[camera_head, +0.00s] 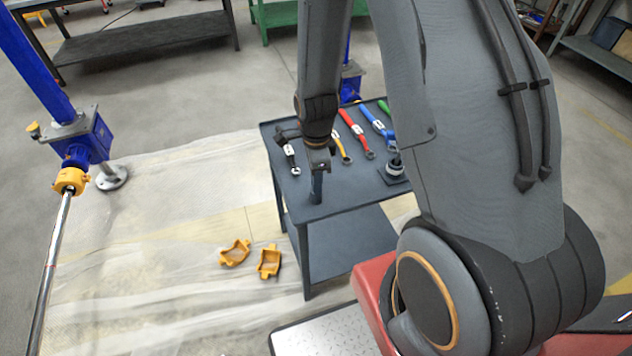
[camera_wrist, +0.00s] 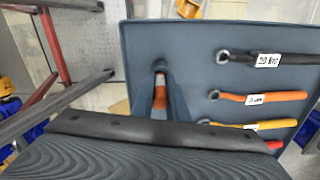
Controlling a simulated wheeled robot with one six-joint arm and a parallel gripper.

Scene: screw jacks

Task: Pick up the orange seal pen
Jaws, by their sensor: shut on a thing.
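The orange seal pen (camera_wrist: 159,95) shows in the wrist view as a small orange piece with a pale band, between the fingers. My gripper (camera_wrist: 160,72) is shut on it, and the fingers hide most of the pen. In the head view my gripper (camera_head: 316,192) points down over the dark table (camera_head: 345,200), near its front left part. The pen cannot be made out there. Whether the pen touches the tabletop is not clear.
Wrenches lie on the table: black (camera_wrist: 255,58), orange (camera_wrist: 262,96), yellow (camera_wrist: 250,125), red (camera_head: 356,131), blue (camera_head: 374,120). A small round item on a dark base (camera_head: 396,170) stands at right. Yellow parts (camera_head: 268,262) lie on the floor sheet. A blue jack (camera_head: 85,135) stands left.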

